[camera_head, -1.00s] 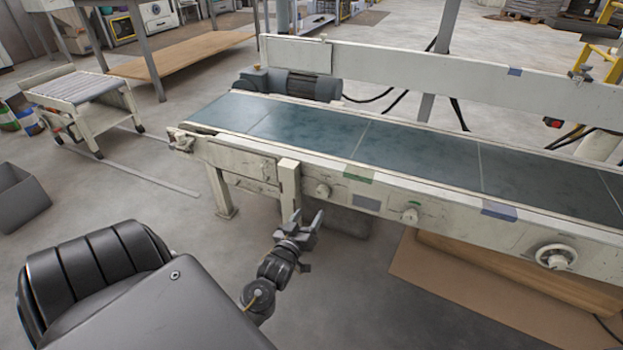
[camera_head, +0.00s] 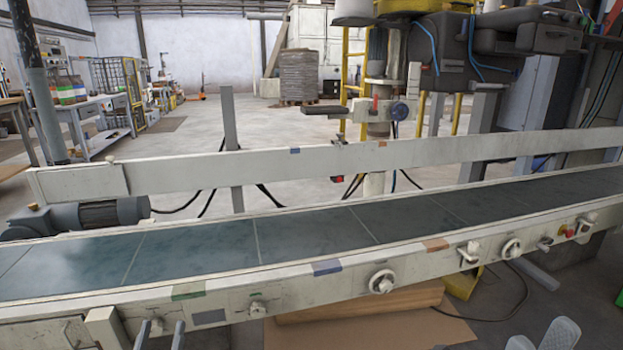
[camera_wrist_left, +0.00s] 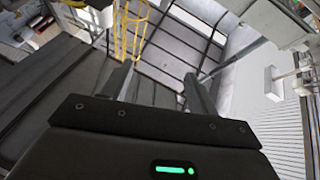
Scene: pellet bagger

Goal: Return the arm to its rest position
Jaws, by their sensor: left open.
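My left gripper (camera_head: 161,335) shows only its two dark fingertips at the bottom edge of the head view, in front of the conveyor's near side rail. In the left wrist view the left gripper (camera_wrist_left: 158,82) has its two fingers well apart with nothing between them. It is open and empty. At the bottom right of the head view, light grey finger parts of my right gripper (camera_head: 543,338) show at the edge. Most of the right gripper is cut off, so its opening is unclear. Both arms are largely out of view.
The conveyor (camera_head: 310,237) with a dark green belt crosses the whole head view, with knobs along its near rail. A raised guard rail (camera_head: 220,165) runs behind it. A motor (camera_head: 90,214) sits at the left. Brown cardboard (camera_head: 370,332) lies on the floor below.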

